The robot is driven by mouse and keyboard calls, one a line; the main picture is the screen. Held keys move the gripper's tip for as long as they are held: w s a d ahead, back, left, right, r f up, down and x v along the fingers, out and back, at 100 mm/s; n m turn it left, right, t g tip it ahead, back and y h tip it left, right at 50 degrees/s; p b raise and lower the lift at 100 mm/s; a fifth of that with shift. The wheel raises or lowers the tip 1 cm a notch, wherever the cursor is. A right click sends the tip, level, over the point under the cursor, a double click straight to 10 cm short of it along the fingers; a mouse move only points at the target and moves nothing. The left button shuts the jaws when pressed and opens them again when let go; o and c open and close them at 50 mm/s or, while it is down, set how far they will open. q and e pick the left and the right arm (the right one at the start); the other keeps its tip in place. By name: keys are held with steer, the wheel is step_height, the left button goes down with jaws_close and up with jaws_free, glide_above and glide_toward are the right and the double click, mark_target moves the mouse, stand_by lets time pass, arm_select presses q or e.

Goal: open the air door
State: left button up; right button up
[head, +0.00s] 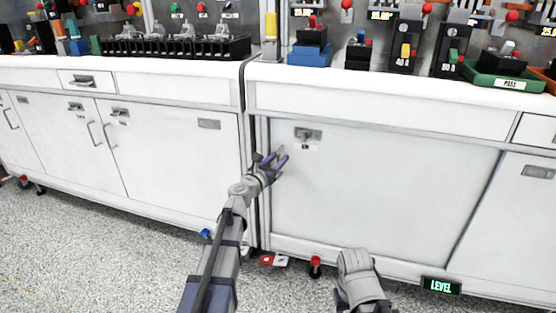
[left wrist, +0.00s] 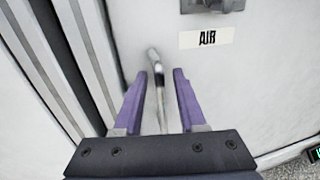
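The air door (head: 375,190) is a white cabinet door, and it looks closed in the head view. A grey latch (head: 308,134) sits near its upper left, above a small label. The label (left wrist: 206,38) reads AIR in the left wrist view, with part of the latch (left wrist: 212,5) above it. My left gripper (head: 277,160) is at the door's left edge, below and left of the latch. Its purple fingers are open around a metal bar handle (left wrist: 158,85), with gaps visible on both sides. My right gripper is not visible; only part of that arm shows.
A white worktop (head: 400,82) runs above the doors, carrying breakers, a blue block (head: 309,56) and a green tray (head: 503,78). Another cabinet (head: 165,145) stands to the left. A green LEVEL display (head: 441,287) is low at right. Speckled floor at lower left is mostly clear.

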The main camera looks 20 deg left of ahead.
arm_select(q)
jaws_close()
stand_by(1.2)
